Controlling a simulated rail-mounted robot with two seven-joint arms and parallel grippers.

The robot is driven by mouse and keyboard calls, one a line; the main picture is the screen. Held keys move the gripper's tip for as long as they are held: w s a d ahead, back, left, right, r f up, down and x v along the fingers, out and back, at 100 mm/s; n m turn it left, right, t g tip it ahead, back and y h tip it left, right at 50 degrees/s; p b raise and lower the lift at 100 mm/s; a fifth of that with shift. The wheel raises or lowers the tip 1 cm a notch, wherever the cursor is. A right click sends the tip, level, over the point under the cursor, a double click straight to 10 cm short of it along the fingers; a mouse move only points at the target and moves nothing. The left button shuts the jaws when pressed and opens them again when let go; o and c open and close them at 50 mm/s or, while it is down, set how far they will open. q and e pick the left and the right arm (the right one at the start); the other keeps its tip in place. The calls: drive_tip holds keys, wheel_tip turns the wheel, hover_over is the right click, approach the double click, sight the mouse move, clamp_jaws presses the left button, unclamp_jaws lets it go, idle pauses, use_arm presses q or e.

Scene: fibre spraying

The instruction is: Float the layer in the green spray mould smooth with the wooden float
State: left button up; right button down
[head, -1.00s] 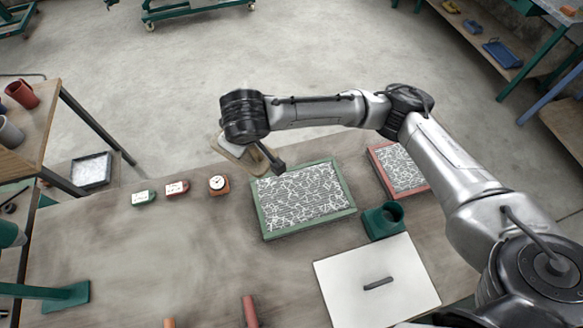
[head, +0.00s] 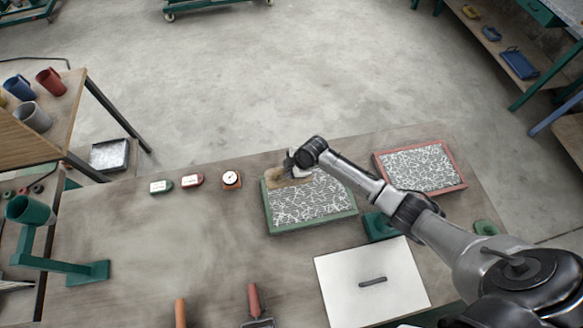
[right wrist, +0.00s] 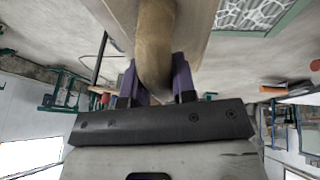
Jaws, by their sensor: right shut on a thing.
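The green spray mould (head: 268,215) lies on the workbench, filled with a whitish layer (head: 312,200) of short strands on grey. The wooden float (head: 280,181) is over the mould's far left corner; whether it touches the layer I cannot tell. My right gripper (head: 296,163) is above the float and hides part of it. In the right wrist view its purple fingers (right wrist: 155,80) are shut on the float's rounded wooden handle (right wrist: 155,45). A corner of the mould shows at that view's top right. My left gripper is not in view.
A red mould (head: 462,182) with a similar layer lies right of the green one. A green holder (head: 380,226) and a white board (head: 340,290) with a dark handle are nearer. Three small devices (head: 190,181) stand left. A red-handled tool (head: 254,300) lies in front. The bench's left middle is clear.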

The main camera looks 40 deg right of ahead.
drive_tip(key=shift+s+d+f, duration=0.1)
drive_tip(key=shift+s+f, duration=0.05)
drive_tip(key=shift+f, duration=0.3)
wheel_tip(320, 180, down, 6)
drive_tip(key=b, duration=0.6)
drive_tip(key=shift+f, duration=0.1)
drive_tip(key=shift+f+b, duration=0.3)
drive_tip(key=shift+f, duration=0.2)
drive_tip(key=shift+f, duration=0.15)
